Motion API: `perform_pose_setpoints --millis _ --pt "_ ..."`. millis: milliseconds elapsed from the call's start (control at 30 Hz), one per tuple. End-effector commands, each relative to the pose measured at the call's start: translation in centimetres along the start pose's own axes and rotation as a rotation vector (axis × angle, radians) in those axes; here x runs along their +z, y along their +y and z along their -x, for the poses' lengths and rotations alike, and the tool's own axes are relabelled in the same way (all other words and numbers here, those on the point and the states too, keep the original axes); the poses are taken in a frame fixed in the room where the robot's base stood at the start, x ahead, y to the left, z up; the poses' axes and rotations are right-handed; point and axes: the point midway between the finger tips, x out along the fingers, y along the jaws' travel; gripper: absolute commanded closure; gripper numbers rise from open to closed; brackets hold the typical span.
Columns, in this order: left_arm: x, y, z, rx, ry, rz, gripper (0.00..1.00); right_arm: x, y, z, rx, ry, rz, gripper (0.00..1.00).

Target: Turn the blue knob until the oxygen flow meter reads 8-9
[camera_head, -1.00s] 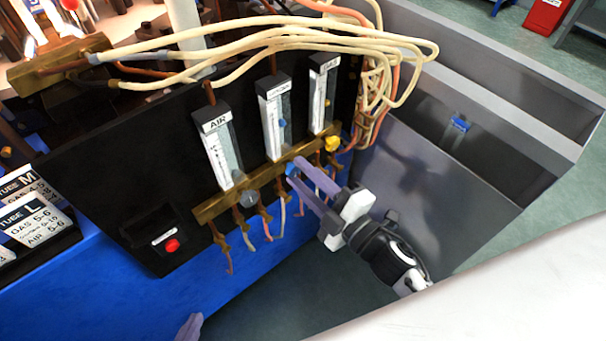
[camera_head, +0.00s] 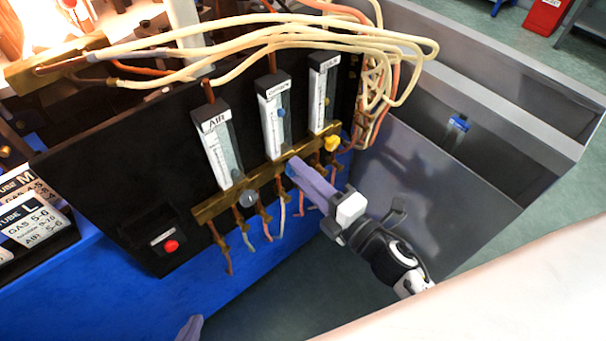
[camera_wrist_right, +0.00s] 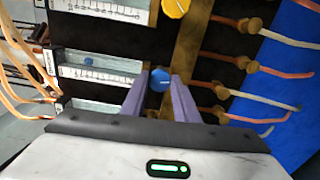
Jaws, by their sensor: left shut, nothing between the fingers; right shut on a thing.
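The blue knob (camera_head: 291,168) sits on the brass bar below the oxygen flow meter (camera_head: 270,128), the middle of three meters. My right gripper (camera_head: 296,171) is shut on the knob. The right wrist view shows the blue knob (camera_wrist_right: 159,79) between the two purple fingers. A blue float (camera_head: 281,113) stands in the upper half of the oxygen meter's tube; the scale numbers are too small to read. The float (camera_wrist_right: 89,60) also shows in the right wrist view. Only a purple tip of my left gripper (camera_head: 188,329) shows at the bottom edge, away from the panel.
The AIR meter (camera_head: 217,150) with a grey knob (camera_head: 248,197) is to the left. Another meter (camera_head: 322,95) with a yellow knob (camera_head: 333,144) is to the right. Hoses hang below the brass bar and loop above the panel. A red button (camera_head: 171,246) is at lower left.

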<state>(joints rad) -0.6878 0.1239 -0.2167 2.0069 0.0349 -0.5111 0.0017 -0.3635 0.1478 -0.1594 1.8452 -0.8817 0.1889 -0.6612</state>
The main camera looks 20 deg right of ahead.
Motion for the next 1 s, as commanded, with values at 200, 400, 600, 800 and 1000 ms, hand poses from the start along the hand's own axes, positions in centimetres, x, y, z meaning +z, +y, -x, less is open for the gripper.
perform_pose_setpoints --millis 200,400,600,800,1000 --pt "0.1 0.0 0.0 0.0 -0.003 -0.001 1.0 -0.1 0.0 0.0 0.001 0.002 -0.001 0.95" --pt "0.3 -0.1 0.0 0.0 -0.005 -0.003 1.0 -0.1 0.0 0.0 0.0 0.002 -0.002 0.54" --pt "0.3 -0.1 0.0 -0.001 -0.006 -0.003 1.0 -0.1 0.0 0.0 0.0 0.001 -0.002 0.54" --pt "0.4 -0.1 -0.1 -0.001 -0.006 -0.003 1.0 -0.1 -0.2 0.9 -0.002 0.001 -0.003 0.54" --pt "0.6 -0.1 -0.4 0.0 -0.006 -0.002 1.0 -0.1 -0.3 4.4 -0.005 0.0 -0.005 0.54"
